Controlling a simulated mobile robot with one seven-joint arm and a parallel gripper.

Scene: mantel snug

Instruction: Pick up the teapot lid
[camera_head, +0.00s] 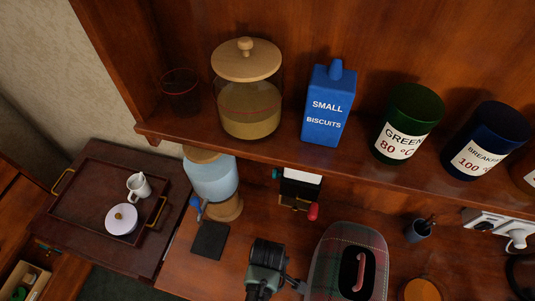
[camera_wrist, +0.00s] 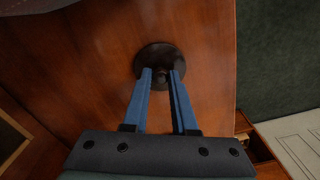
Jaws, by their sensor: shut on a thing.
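In the wrist view, a dark round teapot lid (camera_wrist: 152,56) with a small knob shows over reddish-brown wood. My gripper (camera_wrist: 162,75) has its two blue fingers on either side of the knob and is shut on it. The fingertips and the gap between them partly cover the lid. I cannot tell whether the lid touches the wood or hangs just above it. I cannot make out the lid in the head view.
A plaid cosy (camera_head: 322,262) stands on the desk, with a dark square slab (camera_head: 210,241) to its left. A tray (camera_head: 80,206) holds a white jug and a lidded white pot. The shelf above holds a glass jar (camera_head: 250,118), a blue biscuit tin (camera_head: 325,118) and tea canisters.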

